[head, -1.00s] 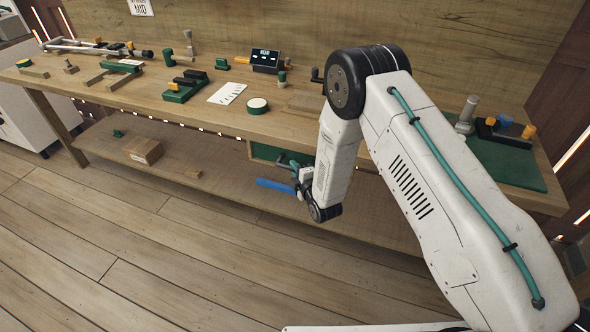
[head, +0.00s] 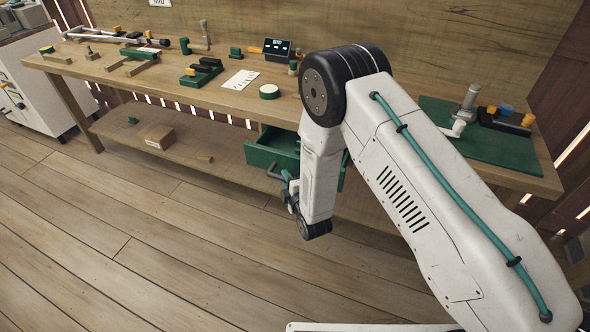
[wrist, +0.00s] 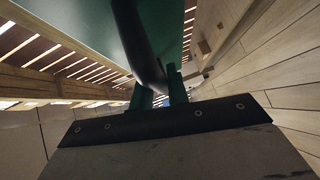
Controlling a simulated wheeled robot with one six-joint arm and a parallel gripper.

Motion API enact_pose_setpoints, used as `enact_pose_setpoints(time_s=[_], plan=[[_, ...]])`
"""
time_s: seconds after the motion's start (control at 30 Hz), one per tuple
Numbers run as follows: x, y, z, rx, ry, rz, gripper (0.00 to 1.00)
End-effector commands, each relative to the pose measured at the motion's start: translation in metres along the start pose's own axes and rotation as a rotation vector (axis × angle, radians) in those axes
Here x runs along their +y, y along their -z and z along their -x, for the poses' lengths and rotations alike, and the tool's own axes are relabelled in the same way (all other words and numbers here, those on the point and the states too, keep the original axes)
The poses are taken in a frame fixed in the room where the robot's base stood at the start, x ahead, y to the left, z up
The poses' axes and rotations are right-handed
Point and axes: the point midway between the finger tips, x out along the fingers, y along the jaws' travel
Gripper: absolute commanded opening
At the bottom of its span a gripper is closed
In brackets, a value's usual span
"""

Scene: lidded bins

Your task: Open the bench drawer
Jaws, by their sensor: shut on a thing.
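The bench drawer (head: 272,150) is green and hangs under the worktop. It stands part way out, with its open top showing in the head view. My gripper (head: 278,176) is at the drawer's front, partly hidden by my arm. In the wrist view, the dark curved drawer handle (wrist: 140,45) runs down between the fingers of my gripper (wrist: 160,97), which are shut on it. The green drawer surface (wrist: 165,25) fills the top of that view. My arm hides the drawer's middle in the head view.
The wooden workbench (head: 215,105) holds several tools and blocks. A white cabinet (head: 35,85) stands at the left. The wooden floor in front (head: 130,235) is clear.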

Motion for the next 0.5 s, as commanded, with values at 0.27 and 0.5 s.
enact_pose_setpoints(time_s=[0.27,0.5], plan=[[-0.013,0.043,0.044,0.002,0.003,0.001,0.0],[-0.018,0.063,0.063,-0.001,0.002,0.001,0.0]])
